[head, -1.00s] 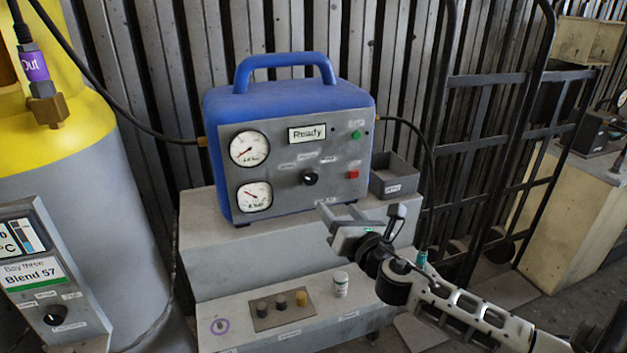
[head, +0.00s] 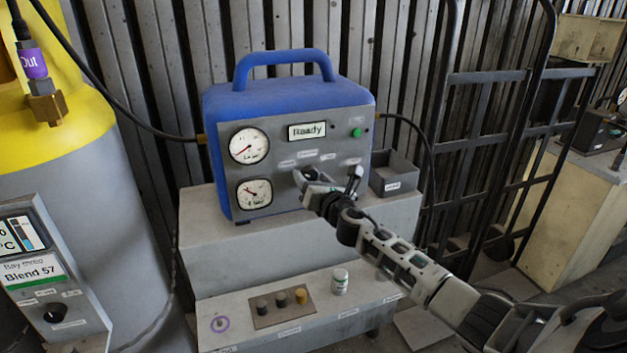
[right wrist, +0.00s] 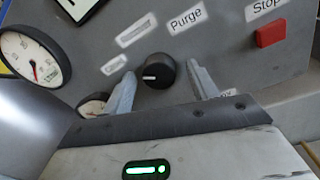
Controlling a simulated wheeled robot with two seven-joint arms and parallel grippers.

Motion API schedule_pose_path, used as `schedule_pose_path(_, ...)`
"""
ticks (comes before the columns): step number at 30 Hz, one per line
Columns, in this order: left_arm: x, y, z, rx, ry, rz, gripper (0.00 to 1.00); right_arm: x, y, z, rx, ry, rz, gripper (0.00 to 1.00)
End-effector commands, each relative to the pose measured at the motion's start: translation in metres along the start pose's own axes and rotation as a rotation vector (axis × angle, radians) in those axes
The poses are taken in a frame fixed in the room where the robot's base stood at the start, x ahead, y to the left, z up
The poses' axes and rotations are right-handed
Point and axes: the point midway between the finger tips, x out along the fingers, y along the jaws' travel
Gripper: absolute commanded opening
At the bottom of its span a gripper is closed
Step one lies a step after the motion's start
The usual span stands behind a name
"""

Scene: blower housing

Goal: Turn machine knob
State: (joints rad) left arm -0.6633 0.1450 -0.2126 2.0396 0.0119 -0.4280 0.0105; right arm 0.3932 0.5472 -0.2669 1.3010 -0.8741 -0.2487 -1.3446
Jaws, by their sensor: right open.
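The blue machine (head: 290,88) with a grey front panel stands on a grey stepped bench. Its black round knob (right wrist: 157,71) shows in the right wrist view with a white mark pointing left, below a "Purge" label. In the head view my right gripper covers most of the knob. My right gripper (head: 308,176) is open in front of the panel. In the right wrist view its fingers (right wrist: 160,88) stand on either side of the knob, apart from it, with clear gaps. My left gripper is not in view.
The panel has two gauges (head: 249,146), a "Ready" display (head: 307,131), a green button (head: 357,133) and a red stop button (right wrist: 272,34). A grey tray (head: 391,186) sits right of the machine. A yellow-topped tank (head: 75,130) is at left.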

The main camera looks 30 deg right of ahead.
Motion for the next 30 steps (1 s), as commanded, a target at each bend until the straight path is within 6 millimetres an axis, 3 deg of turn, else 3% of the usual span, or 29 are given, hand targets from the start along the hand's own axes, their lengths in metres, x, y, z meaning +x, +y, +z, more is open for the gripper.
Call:
schedule_pose_path(3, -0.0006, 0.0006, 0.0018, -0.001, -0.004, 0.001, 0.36, -0.0002, 0.0001, 0.0001, 0.0, 0.0, 0.0, 0.59)
schedule_pose_path(8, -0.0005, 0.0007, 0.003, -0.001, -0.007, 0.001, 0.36, -0.0003, 0.0, 0.0002, 0.0, 0.0, 0.0, 0.14)
schedule_pose_path(20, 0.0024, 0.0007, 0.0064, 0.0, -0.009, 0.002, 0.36, -0.0004, -0.0001, -0.0004, 0.052, -0.004, 0.002, 0.14)
schedule_pose_path(30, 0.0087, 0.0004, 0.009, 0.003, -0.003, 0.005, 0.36, -0.0003, -0.0002, -0.002, 0.292, -0.02, 0.007, 0.14)
